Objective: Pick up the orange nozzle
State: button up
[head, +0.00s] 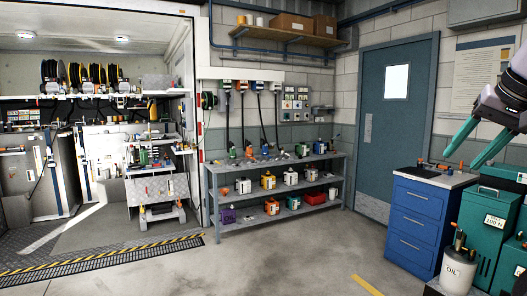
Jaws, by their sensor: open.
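My gripper (463,160) is at the upper right of the head view. Its two teal fingers are spread apart with nothing between them. They appear in front of and above the counter of a blue drawer cabinet. A small orange piece (443,167) shows on that counter, close to the fingertips in the picture. Another orange piece (249,151) is at the lower end of a black hose over the grey shelf's top. Both are too small for me to tell which is the orange nozzle.
The blue drawer cabinet (418,217) stands beside teal cases (489,222) and a white oil can (458,270). A grey shelf rack (240,228) holds several coloured containers. A van's cargo bay with hose reels is at left. The middle floor (290,260) is clear.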

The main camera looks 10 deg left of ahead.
aim_at(249, 150)
jog(key=i+j+u, duration=0.1)
jog(key=i+u, duration=0.2)
jog(key=i, duration=0.35)
jog(key=i+u, duration=0.1)
jog(key=i, duration=1.6)
jog(key=i+u, duration=0.15)
jog(key=i, duration=0.75)
jog(key=i+l, duration=0.1)
jog(key=i, duration=0.75)
jog(key=i+l+u, duration=0.15)
jog(key=i, duration=0.7)
jog(key=i+u, duration=0.25)
jog(key=i, duration=0.2)
jog(key=i+l+u, duration=0.25)
jog(key=i, duration=0.25)
jog(key=i+l+u, duration=0.15)
jog(key=i+u, duration=0.15)
jog(key=i, duration=0.15)
jog(key=i+l+u, duration=0.25)
jog(key=i+l, duration=0.05)
jog(key=i, duration=0.1)
